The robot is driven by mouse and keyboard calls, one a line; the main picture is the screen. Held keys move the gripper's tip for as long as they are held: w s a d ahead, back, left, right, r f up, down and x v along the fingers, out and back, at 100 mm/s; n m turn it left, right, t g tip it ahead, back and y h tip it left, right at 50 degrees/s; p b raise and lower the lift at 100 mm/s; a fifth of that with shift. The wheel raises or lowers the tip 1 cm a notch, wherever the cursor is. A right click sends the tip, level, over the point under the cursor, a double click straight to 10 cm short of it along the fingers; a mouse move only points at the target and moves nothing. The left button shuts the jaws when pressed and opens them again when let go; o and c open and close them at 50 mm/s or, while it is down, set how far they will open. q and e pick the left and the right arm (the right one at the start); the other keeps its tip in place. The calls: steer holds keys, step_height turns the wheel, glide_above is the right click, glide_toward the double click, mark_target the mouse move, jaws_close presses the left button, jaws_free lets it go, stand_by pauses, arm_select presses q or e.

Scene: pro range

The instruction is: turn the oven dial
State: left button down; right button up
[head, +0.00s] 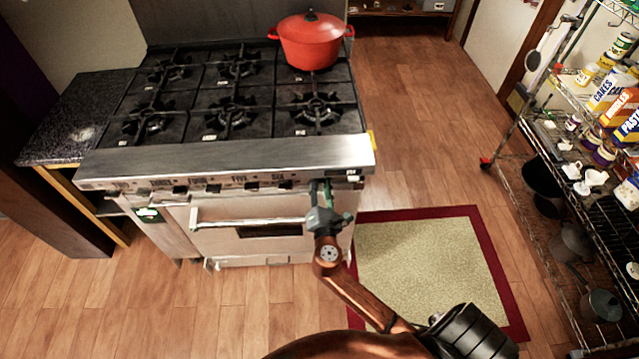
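The oven range (230,172) stands at the left centre, with a steel front panel, an oven door and a horizontal door handle (250,222). Several dark dials sit in a row along the lower edge of the panel, among them one dial (285,184) left of my gripper. My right gripper (321,188) reaches up to the right end of this row, in front of the panel. It covers the spot behind it, so a dial there is hidden. I cannot tell whether it touches a dial or whether its fingers are apart. My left gripper is out of view.
A red pot (311,45) stands on the back right burner. A dark-topped counter (70,115) adjoins the range on the left. A wire shelf (560,190) with groceries stands at the right. The floor around the bordered rug (425,265) is clear.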

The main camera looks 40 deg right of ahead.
steer(key=shift+f+m+b, duration=0.15)
steer(key=shift+m+b, duration=0.15)
steer(key=shift+m, duration=1.2)
steer(key=m+b, duration=0.4)
steer(key=m, duration=0.3)
steer(key=shift+f, duration=0.15)
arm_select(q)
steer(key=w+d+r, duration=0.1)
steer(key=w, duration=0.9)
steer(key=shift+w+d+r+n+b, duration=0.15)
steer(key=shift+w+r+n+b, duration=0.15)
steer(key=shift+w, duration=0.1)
arm_select(e)
steer(key=shift+m, duration=1)
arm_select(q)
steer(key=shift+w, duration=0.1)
arm_select(e)
steer(key=shift+d, duration=0.1)
steer(key=o, duration=1.1)
steer(key=shift+o, duration=0.2)
